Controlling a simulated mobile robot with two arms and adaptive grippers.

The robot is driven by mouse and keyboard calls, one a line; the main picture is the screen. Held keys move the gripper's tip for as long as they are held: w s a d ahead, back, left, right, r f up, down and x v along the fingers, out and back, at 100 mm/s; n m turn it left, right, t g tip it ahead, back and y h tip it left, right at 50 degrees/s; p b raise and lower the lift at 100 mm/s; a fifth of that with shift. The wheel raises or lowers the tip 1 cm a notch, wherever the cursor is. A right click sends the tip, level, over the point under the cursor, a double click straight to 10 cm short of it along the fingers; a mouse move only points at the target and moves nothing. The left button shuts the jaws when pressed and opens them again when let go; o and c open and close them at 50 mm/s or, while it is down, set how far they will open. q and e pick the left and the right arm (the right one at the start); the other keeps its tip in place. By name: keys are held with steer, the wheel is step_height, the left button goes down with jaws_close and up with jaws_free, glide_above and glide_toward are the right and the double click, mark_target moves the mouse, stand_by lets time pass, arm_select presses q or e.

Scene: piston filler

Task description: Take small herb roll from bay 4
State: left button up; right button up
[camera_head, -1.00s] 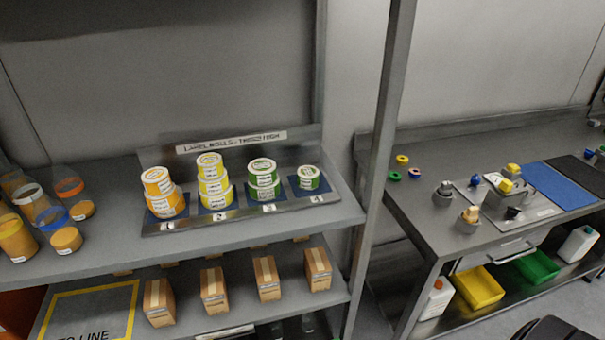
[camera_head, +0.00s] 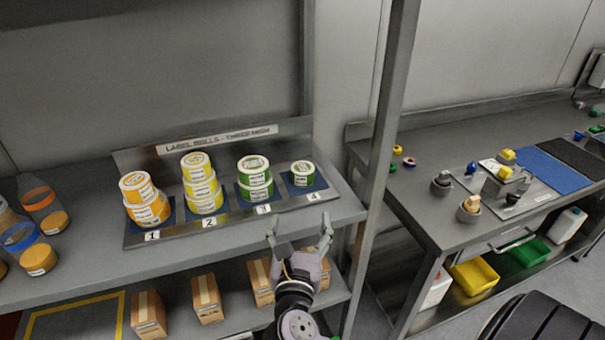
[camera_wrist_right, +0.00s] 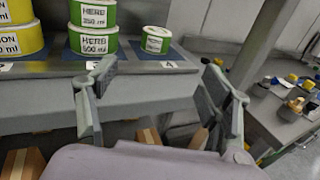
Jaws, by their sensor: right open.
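The small herb roll (camera_head: 302,174) is a single green and white roll on the blue pad of bay 4, at the right end of the label roll rack (camera_head: 228,226). It also shows in the right wrist view (camera_wrist_right: 155,40), ahead of and above the space between my fingers. My right gripper (camera_head: 299,222) is open and empty. It is in front of the shelf edge, below and nearer than bay 4, and apart from the roll. Its two fingers also show in the right wrist view (camera_wrist_right: 160,72). My left gripper is not in view.
Bay 3 holds stacked green herb rolls (camera_head: 255,178) close to the left of bay 4. Yellow rolls (camera_head: 200,184) and orange rolls (camera_head: 145,200) stand further left. A grey post (camera_head: 383,130) rises right of the shelf. Cardboard boxes (camera_head: 206,298) stand on the lower shelf.

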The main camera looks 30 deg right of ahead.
steer(key=p, duration=0.2)
glide_toward(302, 173)
steer(key=x, duration=0.4)
steer(key=shift+d, duration=0.2)
steer(key=shift+p+x, duration=0.6)
steer(key=shift+x, duration=2.4)
steer(key=shift+a+f, duration=0.1)
steer(key=shift+a, duration=0.05)
steer(key=shift+c, duration=0.3)
steer(key=shift+c, duration=0.7)
steer(key=c, duration=1.1)
